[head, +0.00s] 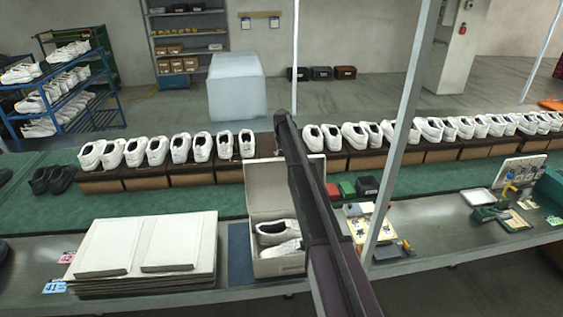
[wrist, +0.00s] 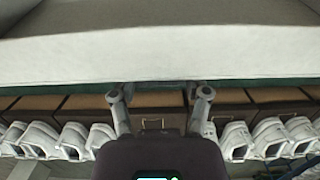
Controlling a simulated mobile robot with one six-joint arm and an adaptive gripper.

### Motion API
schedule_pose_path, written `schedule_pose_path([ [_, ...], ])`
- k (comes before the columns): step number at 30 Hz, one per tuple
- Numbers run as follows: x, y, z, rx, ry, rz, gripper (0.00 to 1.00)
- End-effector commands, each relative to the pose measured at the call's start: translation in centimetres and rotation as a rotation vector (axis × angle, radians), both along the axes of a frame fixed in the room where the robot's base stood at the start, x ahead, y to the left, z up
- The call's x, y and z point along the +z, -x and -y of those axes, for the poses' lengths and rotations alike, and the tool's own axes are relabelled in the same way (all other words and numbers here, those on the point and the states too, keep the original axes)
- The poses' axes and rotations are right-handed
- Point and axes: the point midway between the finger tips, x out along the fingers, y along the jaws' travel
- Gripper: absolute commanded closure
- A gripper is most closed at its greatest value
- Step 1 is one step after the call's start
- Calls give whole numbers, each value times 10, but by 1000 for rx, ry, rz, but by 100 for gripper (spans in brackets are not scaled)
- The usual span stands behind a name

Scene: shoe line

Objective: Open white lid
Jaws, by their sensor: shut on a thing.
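The white lid (head: 262,172) stands raised at the back of an open white shoebox (head: 279,266). White shoes (head: 277,238) lie inside the box. In the wrist view the lid (wrist: 160,52) fills the upper part as a broad pale panel. My gripper (wrist: 160,90) is at the lid's edge, with one finger on each side of the picture, and is shut on it. The fingertips are partly hidden by the lid. In the head view my arm crosses over the box and hides the gripper and the right part of the lid.
A row of white shoes on brown boxes (head: 200,177) runs behind the shoebox. Flat white boards (head: 140,245) are stacked to its left. A grey post (head: 402,125) and small yellow fixtures (head: 371,232) stand to its right. Blue mat (head: 239,252) shows beside the box.

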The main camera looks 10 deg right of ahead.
Motion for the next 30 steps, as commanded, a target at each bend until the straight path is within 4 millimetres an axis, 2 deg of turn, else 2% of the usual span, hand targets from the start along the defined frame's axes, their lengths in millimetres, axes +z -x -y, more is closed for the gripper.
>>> schedule_pose_path([
  [11, 0, 1, 6, -7, -7, -5, 100],
  [12, 0, 2, 7, -8, -8, -4, 27],
  [15, 0, 1, 8, -9, -7, -4, 3],
  [30, -1, 1, 10, -11, -6, -3, 3],
])
